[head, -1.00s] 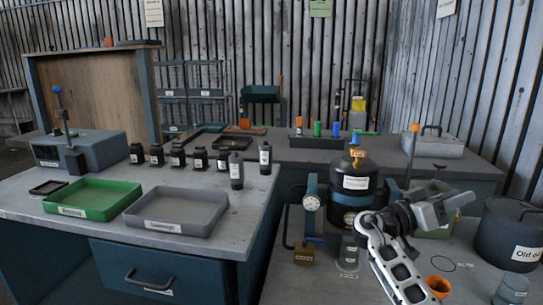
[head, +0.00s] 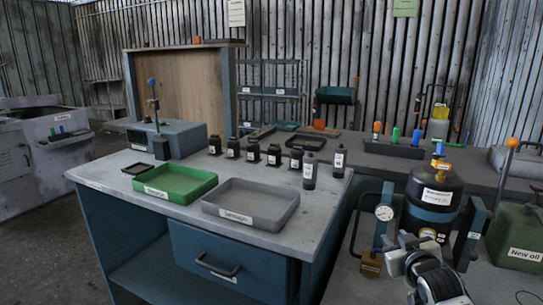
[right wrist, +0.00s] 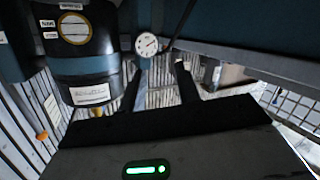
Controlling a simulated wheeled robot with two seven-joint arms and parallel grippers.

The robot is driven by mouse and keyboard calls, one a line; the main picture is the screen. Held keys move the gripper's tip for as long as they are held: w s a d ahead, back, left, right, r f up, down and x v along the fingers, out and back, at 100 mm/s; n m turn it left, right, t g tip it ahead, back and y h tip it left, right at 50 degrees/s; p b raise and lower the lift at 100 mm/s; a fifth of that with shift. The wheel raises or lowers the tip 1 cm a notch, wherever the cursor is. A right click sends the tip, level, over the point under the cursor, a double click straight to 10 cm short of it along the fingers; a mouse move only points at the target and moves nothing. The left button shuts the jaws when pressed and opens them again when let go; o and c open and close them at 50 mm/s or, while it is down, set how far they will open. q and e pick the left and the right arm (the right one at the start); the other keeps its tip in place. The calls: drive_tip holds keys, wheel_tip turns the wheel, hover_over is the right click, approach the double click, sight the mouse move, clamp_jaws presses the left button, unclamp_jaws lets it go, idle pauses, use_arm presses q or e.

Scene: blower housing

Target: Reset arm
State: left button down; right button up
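My right arm (head: 430,272) is at the lower right of the head view, bent in front of the bench with the black canister. Its fingertips cannot be made out there. In the right wrist view my right gripper (right wrist: 158,78) has two dark fingers standing apart, with nothing between them. A green light shows on its body. The black canister with a blue band (head: 433,200) stands upright behind the arm. It also shows in the right wrist view (right wrist: 85,62), upside down and left of the fingers. My left gripper is in neither view.
A round gauge (head: 384,212) stands left of the canister, close to my arm. A green tray (head: 176,196) and a grey tray (head: 250,221) lie empty on the left table, with several dark bottles behind. A green can (head: 520,235) stands at the right edge.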

drive_tip(key=s+a+f+g+y, duration=0.1)
drive_tip(key=s+a+f, duration=0.45)
drive_tip(key=s, duration=0.25)
drive_tip(key=s+a+f+g+y, duration=0.1)
drive_tip(key=s+a+f+g, duration=0.1)
drive_tip(key=s+a+f, duration=0.35)
drive_tip(key=s+a+f+g+y, duration=0.1)
drive_tip(key=s+a+f, duration=0.1)
drive_tip(key=s, duration=0.8)
drive_tip(key=s+a+f+y, duration=0.1)
drive_tip(key=s+a+f, duration=0.1)
drive_tip(key=s, duration=0.8)
drive_tip(key=shift+a+g, duration=0.4)
drive_tip(key=shift+a, duration=0.45)
drive_tip(key=shift+s+f+m, duration=0.1)
drive_tip(key=shift+m, duration=0.2)
